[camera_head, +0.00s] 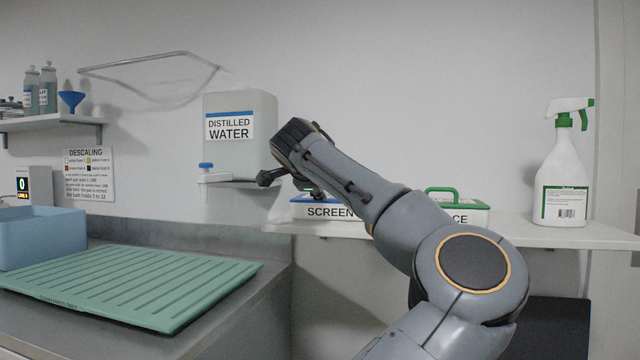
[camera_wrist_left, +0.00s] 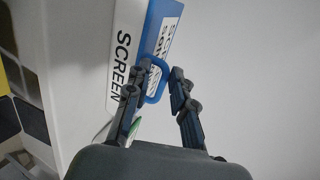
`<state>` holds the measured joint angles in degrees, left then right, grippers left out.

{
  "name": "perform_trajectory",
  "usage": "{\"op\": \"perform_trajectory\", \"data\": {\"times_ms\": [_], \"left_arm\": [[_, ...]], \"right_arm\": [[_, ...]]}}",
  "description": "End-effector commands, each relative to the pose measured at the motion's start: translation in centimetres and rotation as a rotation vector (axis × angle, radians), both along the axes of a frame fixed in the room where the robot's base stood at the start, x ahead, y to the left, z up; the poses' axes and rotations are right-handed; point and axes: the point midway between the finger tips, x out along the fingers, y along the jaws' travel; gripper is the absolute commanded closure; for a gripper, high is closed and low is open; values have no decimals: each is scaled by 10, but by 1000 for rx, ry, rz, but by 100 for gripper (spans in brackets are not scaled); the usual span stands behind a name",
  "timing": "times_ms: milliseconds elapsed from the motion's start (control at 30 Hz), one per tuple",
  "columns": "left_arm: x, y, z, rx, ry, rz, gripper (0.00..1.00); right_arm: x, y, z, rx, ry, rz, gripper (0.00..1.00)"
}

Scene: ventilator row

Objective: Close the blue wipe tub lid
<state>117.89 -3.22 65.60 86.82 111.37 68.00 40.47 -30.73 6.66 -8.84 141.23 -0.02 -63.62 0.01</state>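The blue wipe tub (camera_head: 318,210), a white box labelled SCREEN with a blue lid, stands on the wall shelf. My arm covers much of its top in the head view. My left gripper (camera_head: 293,186) is above the tub's left end, fingers apart. In the left wrist view the tub's white label side (camera_wrist_left: 124,60) and blue lid (camera_wrist_left: 163,28) show. The lid's blue loop handle (camera_wrist_left: 157,82) lies by the open fingers of my left gripper (camera_wrist_left: 162,70), close to the left finger; contact cannot be told. How far the lid is open is unclear. My right gripper is out of view.
A green-handled tub (camera_head: 467,215) stands right of the blue one, partly behind my arm. A spray bottle (camera_head: 563,185) is further right. A distilled water container (camera_head: 240,145) stands to the left. A green drain mat (camera_head: 130,285) and blue bin (camera_head: 40,238) are on the counter.

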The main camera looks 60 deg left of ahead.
Motion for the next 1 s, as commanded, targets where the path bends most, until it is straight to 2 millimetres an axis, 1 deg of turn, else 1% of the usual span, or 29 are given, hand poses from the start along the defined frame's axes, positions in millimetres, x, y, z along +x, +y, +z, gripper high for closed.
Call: {"op": "perform_trajectory", "data": {"times_ms": [33,300,400,467,567,800,1000], "left_arm": [[0,1,-9,-13,12,0,82],[0,0,-7,-12,10,-1,82],[-4,-4,-4,-10,8,-1,82],[-9,-10,0,-10,8,-1,82],[-21,-22,8,-8,5,-1,82],[-55,-57,31,-2,0,-1,82],[-74,-76,42,-1,0,-1,82]], "right_arm": [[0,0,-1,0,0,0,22],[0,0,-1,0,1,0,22],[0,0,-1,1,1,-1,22],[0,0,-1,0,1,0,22],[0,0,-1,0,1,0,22],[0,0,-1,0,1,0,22],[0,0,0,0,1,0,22]]}}
